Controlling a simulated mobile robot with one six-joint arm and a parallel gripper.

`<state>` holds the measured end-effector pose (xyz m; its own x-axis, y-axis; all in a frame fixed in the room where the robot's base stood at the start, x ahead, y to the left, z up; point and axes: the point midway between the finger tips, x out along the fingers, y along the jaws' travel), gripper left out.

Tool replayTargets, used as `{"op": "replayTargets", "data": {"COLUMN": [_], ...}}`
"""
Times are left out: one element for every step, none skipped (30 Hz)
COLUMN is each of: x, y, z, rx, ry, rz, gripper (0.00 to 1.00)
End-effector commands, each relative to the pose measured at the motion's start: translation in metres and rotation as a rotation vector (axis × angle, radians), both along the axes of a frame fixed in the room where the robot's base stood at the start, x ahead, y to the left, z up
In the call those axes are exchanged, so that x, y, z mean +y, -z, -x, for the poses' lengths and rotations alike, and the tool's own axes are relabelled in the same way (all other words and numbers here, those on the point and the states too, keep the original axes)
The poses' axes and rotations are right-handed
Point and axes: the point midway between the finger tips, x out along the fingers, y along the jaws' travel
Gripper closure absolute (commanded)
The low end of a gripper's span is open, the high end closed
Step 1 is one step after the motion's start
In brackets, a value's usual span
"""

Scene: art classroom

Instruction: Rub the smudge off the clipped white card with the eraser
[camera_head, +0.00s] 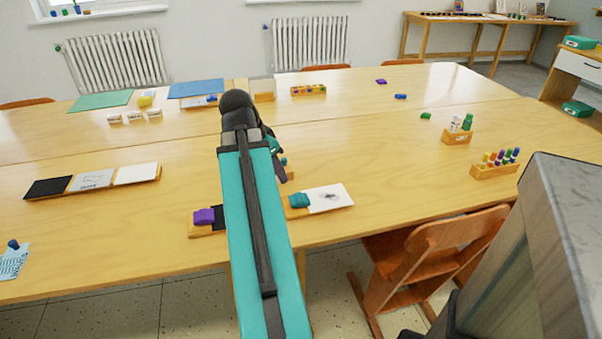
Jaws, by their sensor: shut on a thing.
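The white card (332,197) lies flat on a small wooden board near the front edge of the table. A teal clip (299,201) sits at its left end. A dark grey smudge (330,195) shows on the card's middle. My gripper (281,173) is just up and left of the card in the picture, partly hidden behind my arm. Its dark finger points down and appears apart from the card. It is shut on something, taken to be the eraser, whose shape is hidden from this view.
A purple clip (204,216) on a board with a black card is left of my arm. A three-card board (95,180) lies further left. Several white blocks (134,117) are behind it. Bottle and colour racks (494,171) stand right. A wooden chair (432,260) is at the front edge.

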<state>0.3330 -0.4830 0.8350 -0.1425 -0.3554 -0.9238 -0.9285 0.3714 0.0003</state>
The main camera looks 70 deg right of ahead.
Motion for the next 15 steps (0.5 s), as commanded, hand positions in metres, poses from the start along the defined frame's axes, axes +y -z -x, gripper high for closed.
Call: {"op": "replayTargets", "data": {"x": [0.007,0.011,0.017,0.021,0.025,0.031,0.036,0.041,0.047,0.053,0.058,0.065,0.071,0.077,0.085], "y": [-0.001,-0.002,-0.003,-0.003,-0.004,-0.005,-0.005,-0.006,-0.007,-0.008,-0.008,-0.009,-0.010,-0.011,-0.012], "z": [-0.015,-0.024,-0.034,-0.042,-0.050,-0.061,-0.068,-0.076,-0.087,-0.095,-0.102,-0.112,-0.119,-0.127,-0.137], "rx": [-0.002,-0.001,-0.001,-0.002,-0.001,-0.001,-0.001,-0.001,-0.002,-0.002,-0.002,-0.001,-0.001,-0.001,-0.001], "ry": [-0.051,-0.081,-0.120,-0.150,-0.179,-0.219,-0.250,-0.280,-0.319,-0.350,-0.380,-0.420,-0.451,-0.482,-0.521], "rz": [0.001,0.000,0.000,0.000,0.001,0.000,0.001,0.001,0.001,0.001,0.001,0.000,0.000,0.000,0.000], "gripper": [0.80,0.80,0.80,0.80,0.80,0.80,0.80,0.80,0.80,0.80,0.80,0.80,0.80,0.80,0.80]}}
